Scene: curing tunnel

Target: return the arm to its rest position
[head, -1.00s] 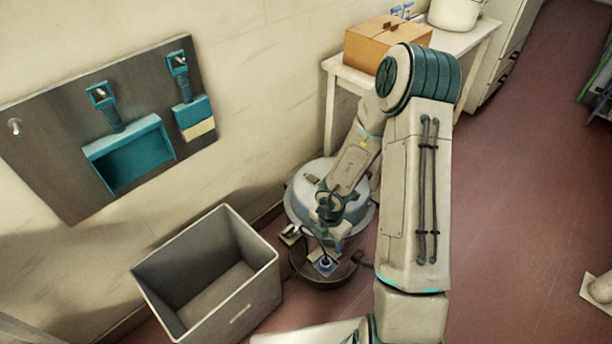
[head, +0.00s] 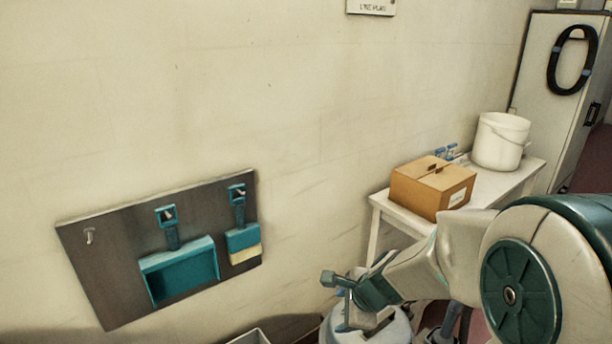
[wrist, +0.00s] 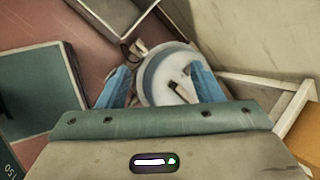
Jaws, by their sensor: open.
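My arm reaches in from the right edge of the head view, its teal joint large in the foreground. My gripper (head: 345,290) is at its end, low in the middle and above the pale round drum (head: 368,328). In the wrist view my gripper (wrist: 162,82) shows two blue fingers spread apart, with nothing held between them. The drum's lid (wrist: 160,72) lies beyond the fingers, with a dark handle-like piece on it. The lower part of the drum is cut off in the head view.
A white table (head: 391,212) carries a cardboard box (head: 425,192) and a white bucket (head: 500,142) behind my arm. A wall board (head: 105,262) holds a teal dustpan (head: 180,272) and brush (head: 243,242). A grey bin (head: 250,338) barely shows at the bottom.

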